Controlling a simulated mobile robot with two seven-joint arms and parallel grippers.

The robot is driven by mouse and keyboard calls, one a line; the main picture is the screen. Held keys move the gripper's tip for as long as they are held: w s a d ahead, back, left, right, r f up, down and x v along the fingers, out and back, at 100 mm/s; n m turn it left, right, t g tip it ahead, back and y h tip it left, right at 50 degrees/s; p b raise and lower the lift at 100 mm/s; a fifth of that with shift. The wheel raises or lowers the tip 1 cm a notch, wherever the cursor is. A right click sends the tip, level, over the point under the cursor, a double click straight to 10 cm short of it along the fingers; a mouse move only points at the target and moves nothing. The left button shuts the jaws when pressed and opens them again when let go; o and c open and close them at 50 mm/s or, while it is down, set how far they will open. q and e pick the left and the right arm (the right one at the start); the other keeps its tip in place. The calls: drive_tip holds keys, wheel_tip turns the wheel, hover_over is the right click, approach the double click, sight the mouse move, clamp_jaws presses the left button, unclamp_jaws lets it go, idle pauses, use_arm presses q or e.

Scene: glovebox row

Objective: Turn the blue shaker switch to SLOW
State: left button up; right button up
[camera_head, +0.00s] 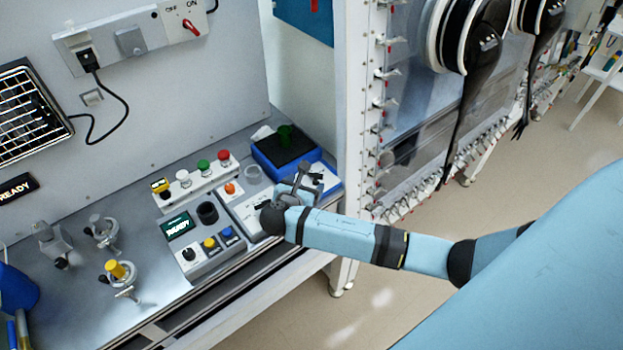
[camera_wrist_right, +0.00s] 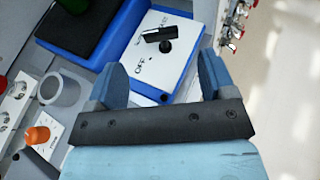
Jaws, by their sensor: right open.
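The blue shaker (camera_head: 262,158) stands at the right end of the bench, with a black top pad (camera_wrist_right: 78,25) and a white switch panel (camera_wrist_right: 150,72). A black switch (camera_wrist_right: 166,46) with a bar-shaped handle stands on that panel. OFF is readable on the panel; another label near the handle is partly hidden, so I cannot tell the setting. My right gripper (camera_head: 301,180) is open over the panel; in the wrist view its two fingers (camera_wrist_right: 162,80) are on either side of the panel's near part. The switch lies beyond the fingertips, between their lines and apparently untouched. My left gripper is not in view.
A white box with coloured buttons (camera_head: 197,181) and a grey control box (camera_head: 205,250) stand left of the arm. A grey cup (camera_wrist_right: 62,90) and an orange knob (camera_wrist_right: 38,134) are close by. A white frame post (camera_head: 352,120) rises just right of the shaker.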

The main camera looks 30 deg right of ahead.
drive_tip(key=v, duration=0.6)
drive_tip(key=shift+b, duration=0.3)
